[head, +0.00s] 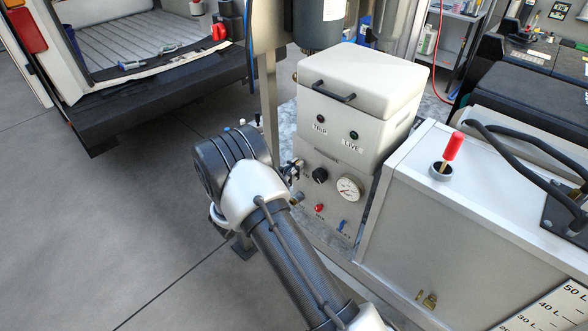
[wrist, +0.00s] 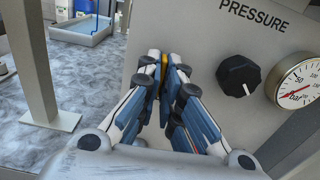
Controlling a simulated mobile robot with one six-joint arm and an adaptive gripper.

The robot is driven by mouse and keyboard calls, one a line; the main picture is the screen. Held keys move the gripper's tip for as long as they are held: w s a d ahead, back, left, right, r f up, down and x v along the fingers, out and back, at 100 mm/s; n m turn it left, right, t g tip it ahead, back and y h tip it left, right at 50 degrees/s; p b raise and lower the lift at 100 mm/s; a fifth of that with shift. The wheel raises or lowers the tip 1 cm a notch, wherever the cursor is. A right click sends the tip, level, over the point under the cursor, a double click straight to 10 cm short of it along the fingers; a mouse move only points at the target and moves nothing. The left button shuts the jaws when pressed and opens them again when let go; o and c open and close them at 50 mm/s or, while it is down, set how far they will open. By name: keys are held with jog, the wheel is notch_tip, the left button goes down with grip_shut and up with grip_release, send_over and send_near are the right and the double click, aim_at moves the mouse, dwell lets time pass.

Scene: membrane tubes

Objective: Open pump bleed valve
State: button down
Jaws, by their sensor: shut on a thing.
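The cream pump unit (head: 340,160) stands in the middle of the head view. Its front has a black pressure knob (head: 320,175), a round gauge (head: 348,188), a red knob (head: 319,207) and a small blue part (head: 342,225). My gripper (head: 291,170) is at the left edge of this front. In the wrist view my gripper (wrist: 163,68) has its fingertips together on a small yellow part (wrist: 163,72), mostly hidden between them. It looks like part of the bleed valve, but I cannot tell for certain. A brass fitting (head: 298,197) sits just below my gripper.
The black knob (wrist: 238,76) and gauge (wrist: 295,82) are close to the right of my fingers. A grey post (wrist: 38,70) stands at left. A white tank (head: 440,240) with a red-handled part (head: 453,147) is at right. Open floor (head: 130,200) lies left.

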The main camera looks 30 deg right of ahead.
dwell(0.3)
jog(key=c, duration=1.8)
grip_release()
jog(key=v, duration=1.2)
